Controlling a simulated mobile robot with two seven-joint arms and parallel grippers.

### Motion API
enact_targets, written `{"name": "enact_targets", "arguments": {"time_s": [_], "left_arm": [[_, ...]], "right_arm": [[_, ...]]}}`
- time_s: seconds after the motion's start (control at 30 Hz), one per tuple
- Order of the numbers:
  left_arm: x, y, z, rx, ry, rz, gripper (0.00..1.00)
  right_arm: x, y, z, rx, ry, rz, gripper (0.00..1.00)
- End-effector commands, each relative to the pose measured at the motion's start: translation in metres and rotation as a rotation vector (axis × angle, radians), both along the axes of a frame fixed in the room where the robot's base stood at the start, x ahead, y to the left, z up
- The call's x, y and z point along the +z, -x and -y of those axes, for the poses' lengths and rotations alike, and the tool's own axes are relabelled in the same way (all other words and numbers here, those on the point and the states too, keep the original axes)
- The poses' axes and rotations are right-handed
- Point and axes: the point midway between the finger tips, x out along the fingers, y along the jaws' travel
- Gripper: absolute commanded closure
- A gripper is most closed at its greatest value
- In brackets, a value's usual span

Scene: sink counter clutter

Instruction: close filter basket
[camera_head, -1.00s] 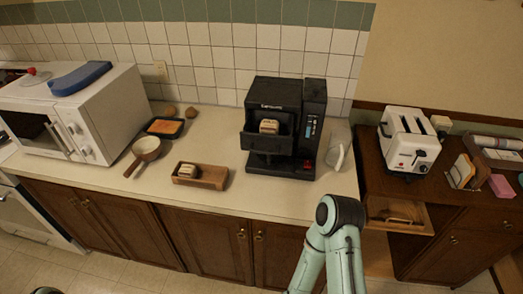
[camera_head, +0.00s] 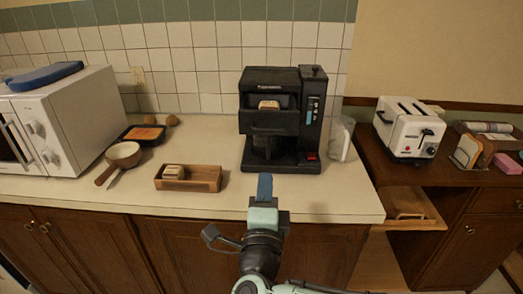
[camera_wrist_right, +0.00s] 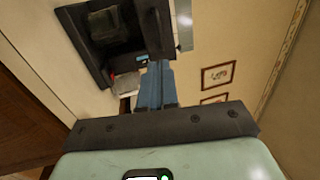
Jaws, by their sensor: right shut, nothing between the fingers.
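The black coffee machine (camera_head: 310,130) stands on the counter against the tiled wall. Its filter basket (camera_head: 268,127) shows as a dark front below the upper opening; I cannot tell exactly how far it sticks out. A small toast-like item (camera_head: 268,104) sits in the opening above it. My right gripper (camera_head: 265,180) is in front of the machine, low, with its blue fingers together and empty. It is apart from the basket. In the right wrist view the shut fingers (camera_wrist_right: 155,82) point towards the dark machine (camera_wrist_right: 115,35), seen tilted. My left gripper is out of view.
A wooden box (camera_head: 205,178) with a small item lies left of the machine. A pan (camera_head: 122,154), a dark tray (camera_head: 143,134) and a white microwave (camera_head: 65,125) stand further left. A clear container (camera_head: 341,138) is close on the machine's right. A toaster (camera_head: 410,130) is beyond.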

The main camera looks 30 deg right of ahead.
Motion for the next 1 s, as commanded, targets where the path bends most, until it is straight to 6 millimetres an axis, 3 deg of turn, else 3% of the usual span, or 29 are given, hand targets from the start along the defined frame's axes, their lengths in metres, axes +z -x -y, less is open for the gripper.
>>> {"name": "enact_targets", "arguments": {"time_s": [0.17,0.6,0.8,1.0], "left_arm": [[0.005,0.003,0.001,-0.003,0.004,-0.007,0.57],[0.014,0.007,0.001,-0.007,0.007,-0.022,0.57],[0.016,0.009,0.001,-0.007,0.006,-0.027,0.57],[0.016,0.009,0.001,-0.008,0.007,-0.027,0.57]], "right_arm": [[0.006,-0.019,0.013,-0.003,0.0,-0.001,1.0],[0.023,-0.095,0.059,-0.002,0.003,-0.004,1.0],[0.026,-0.112,0.068,0.001,0.005,-0.004,1.0],[0.027,-0.116,0.07,0.002,0.005,-0.004,1.0]]}}
